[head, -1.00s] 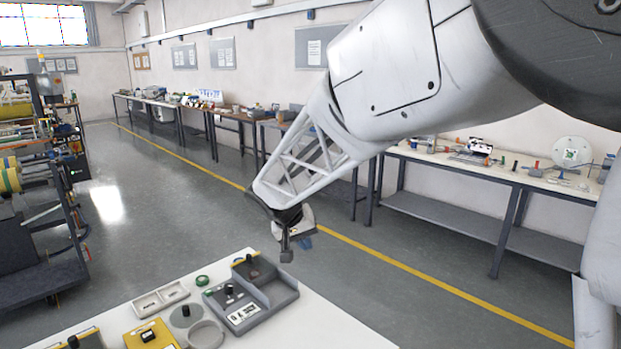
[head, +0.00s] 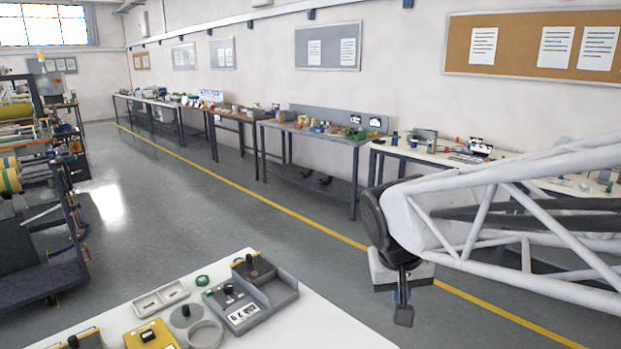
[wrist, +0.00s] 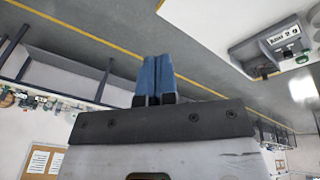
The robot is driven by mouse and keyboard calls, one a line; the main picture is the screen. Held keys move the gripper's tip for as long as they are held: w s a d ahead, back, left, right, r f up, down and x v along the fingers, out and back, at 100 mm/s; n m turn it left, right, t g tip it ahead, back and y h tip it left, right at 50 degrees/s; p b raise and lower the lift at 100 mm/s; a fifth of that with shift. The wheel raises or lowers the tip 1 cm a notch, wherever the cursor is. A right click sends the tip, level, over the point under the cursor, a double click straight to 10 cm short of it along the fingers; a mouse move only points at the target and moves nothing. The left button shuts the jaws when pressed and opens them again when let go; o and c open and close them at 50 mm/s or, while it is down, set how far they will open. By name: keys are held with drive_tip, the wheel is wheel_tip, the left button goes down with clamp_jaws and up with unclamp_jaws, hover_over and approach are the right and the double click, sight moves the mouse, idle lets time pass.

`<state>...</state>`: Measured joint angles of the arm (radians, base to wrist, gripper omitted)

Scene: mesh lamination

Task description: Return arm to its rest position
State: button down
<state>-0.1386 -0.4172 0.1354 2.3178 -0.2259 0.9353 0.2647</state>
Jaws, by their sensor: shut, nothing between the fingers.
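My gripper (head: 403,312) hangs at the end of my arm in the head view, to the right of the white work table (head: 325,322) and clear of it. In the wrist view its blue fingers (wrist: 155,80) are together with nothing between them. Behind them is the grey floor. The arm comes in from the right edge of the head view, with its white lattice link lying nearly level.
On the table are a grey tray (head: 282,291), a yellow block (head: 163,335), a round grey dish (head: 205,336) and a green ring (head: 202,281). Benches (head: 322,135) line the far wall. A rack (head: 35,255) stands at left. The floor between is open.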

drive_tip(key=s+d+f+y, duration=0.1)
drive_tip(key=s+d+f, duration=0.1)
drive_tip(key=s, duration=1.1)
drive_tip(key=shift+s+d+f+y, duration=0.2)
drive_tip(key=shift+d+y, duration=0.1)
drive_tip(key=shift+d, duration=0.25)
drive_tip(key=c, duration=1.8)
unclamp_jaws()
drive_tip(key=shift+w, duration=0.1)
drive_tip(key=shift+c, duration=0.2)
